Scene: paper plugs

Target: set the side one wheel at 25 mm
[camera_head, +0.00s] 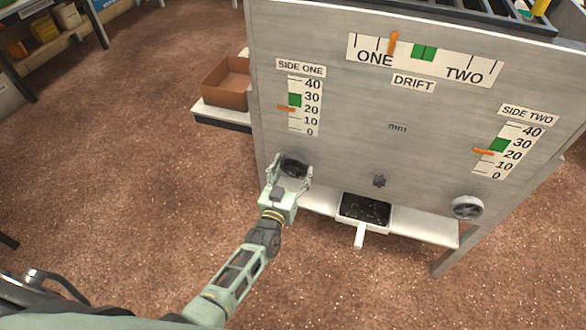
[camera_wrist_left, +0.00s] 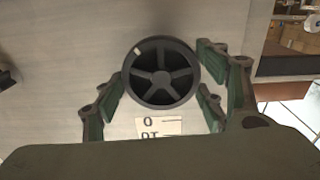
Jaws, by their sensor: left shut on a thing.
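The side one wheel (camera_head: 294,166) is dark and round, low on the left of the grey panel. My left gripper (camera_head: 291,172) is shut on it, with fingers on both sides of its rim. In the left wrist view the spoked wheel (camera_wrist_left: 162,77) sits between the fingers, with a small pale mark at the upper left of its rim. The side one scale (camera_head: 304,106) runs from 0 to 40 with a green band (camera_head: 295,100). Its orange pointer (camera_head: 286,108) stands near 20, at the lower edge of the green. My right gripper is not in view.
The side two wheel (camera_head: 467,207) is at the lower right, under its own scale (camera_head: 507,152). The drift gauge (camera_head: 424,60) is at the top, its orange pointer on the ONE side.

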